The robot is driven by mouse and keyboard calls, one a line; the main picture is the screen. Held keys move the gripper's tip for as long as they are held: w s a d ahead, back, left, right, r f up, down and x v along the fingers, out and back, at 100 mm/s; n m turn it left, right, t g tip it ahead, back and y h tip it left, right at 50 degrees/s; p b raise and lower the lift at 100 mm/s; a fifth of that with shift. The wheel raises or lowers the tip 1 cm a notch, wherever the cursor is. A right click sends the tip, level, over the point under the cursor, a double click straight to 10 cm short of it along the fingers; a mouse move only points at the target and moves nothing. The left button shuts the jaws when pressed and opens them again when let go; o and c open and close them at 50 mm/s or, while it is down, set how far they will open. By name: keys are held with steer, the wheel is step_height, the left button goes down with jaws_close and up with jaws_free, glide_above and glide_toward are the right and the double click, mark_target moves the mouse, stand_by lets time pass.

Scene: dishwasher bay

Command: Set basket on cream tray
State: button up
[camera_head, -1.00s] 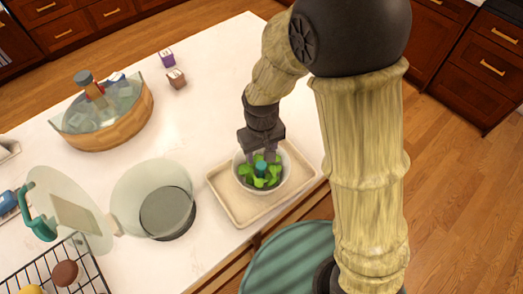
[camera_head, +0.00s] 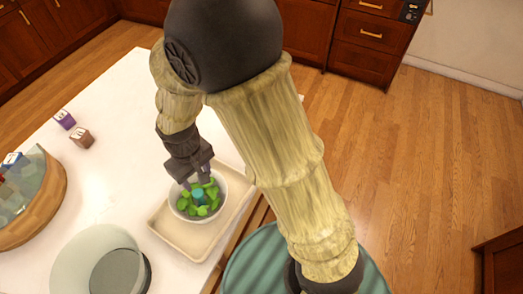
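The white round basket (camera_head: 178,211), bowl-shaped and full of green leafy pieces with a teal piece (camera_head: 198,192) in the middle, appears to stand upright on the cream tray (camera_head: 183,243). The tray lies at the counter's edge. My gripper (camera_head: 197,181) points down over the basket. Its two dark fingers are spread, with a gap between them, one on each side of the teal piece. I see no clear contact with it. The fingertips partly overlap the basket's far rim and the leaves, so their exact depth is hard to tell.
A pale see-through round container with a dark base (camera_head: 118,272) stands left of the tray. A wooden-rimmed bowl (camera_head: 40,215) is at the far left. Two small blocks, purple (camera_head: 65,119) and brown (camera_head: 82,138), lie behind it. The white counter (camera_head: 125,150) behind the tray is clear.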

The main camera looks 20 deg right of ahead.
steer(key=s+d+r+m+t, duration=0.1)
steer(key=d+r+m, duration=0.2)
steer(key=d, duration=0.7)
steer(key=s+d+r+m+t, duration=0.1)
steer(key=d+r+m, duration=0.2)
steer(key=d, duration=0.7)
steer(key=shift+s+d+r, duration=0.15)
steer(key=shift+d+r, duration=0.25)
